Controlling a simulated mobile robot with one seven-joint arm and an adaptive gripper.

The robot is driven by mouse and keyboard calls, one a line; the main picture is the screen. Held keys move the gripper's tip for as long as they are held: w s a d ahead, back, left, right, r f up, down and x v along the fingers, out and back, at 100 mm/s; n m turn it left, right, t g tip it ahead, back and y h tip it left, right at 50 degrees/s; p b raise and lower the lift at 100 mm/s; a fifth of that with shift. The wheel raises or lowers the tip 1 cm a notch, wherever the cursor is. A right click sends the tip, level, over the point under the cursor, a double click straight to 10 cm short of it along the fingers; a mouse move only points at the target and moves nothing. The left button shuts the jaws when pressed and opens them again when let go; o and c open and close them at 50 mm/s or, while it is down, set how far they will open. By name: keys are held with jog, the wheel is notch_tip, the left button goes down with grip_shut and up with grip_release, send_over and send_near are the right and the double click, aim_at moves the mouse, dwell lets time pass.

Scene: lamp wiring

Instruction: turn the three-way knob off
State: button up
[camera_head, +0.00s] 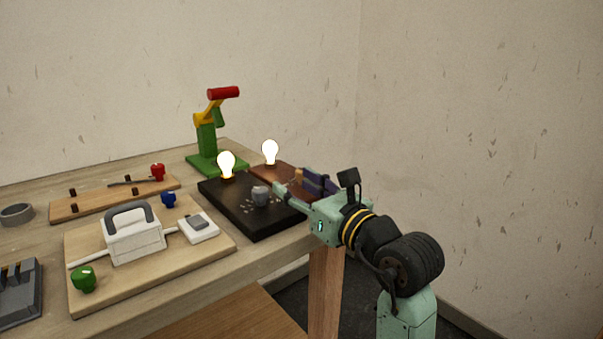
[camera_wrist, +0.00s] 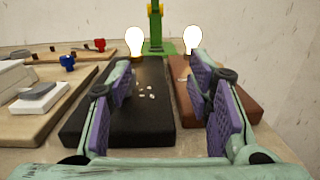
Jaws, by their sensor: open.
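The grey three-way knob (camera_head: 260,195) stands on the black board (camera_head: 240,222), with small white marks beside it. A lit bulb (camera_head: 227,163) stands at the far end of this board. In the wrist view the black board (camera_wrist: 160,130) shows its white marks, but I cannot make out the knob. My gripper (camera_head: 298,187) is open, just right of the knob in the head view and apart from it. In the wrist view its purple-padded fingers (camera_wrist: 163,90) spread over the black board and the brown board, with nothing held between them.
The brown board (camera_head: 270,172) with a second lit bulb (camera_head: 270,151) lies right of the black board. A wooden board with a white switch (camera_head: 198,227), blue knob (camera_head: 168,198) and green knob (camera_head: 83,279) lies left. A green stand (camera_head: 206,145) is behind. The table edge is close.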

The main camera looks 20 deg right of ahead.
jog(key=d+h, duration=0.1)
jog(key=d, duration=0.1)
jog(key=d+f+m, duration=0.1)
jog(key=d+h, duration=0.1)
jog(key=d, duration=0.1)
jog(key=shift+s+d+f+h, duration=0.15)
jog(key=shift+d+f+h, duration=0.15)
jog(key=shift+d+f, duration=0.05)
jog(key=shift+w+d+m, duration=0.2)
jog(key=shift+m, duration=0.1)
jog(key=w, duration=0.3)
jog(key=w+a+p, duration=0.1)
jog(key=w, duration=0.6)
jog(key=shift+w+a, duration=0.1)
jog(key=shift+a, duration=0.25)
grip_shut()
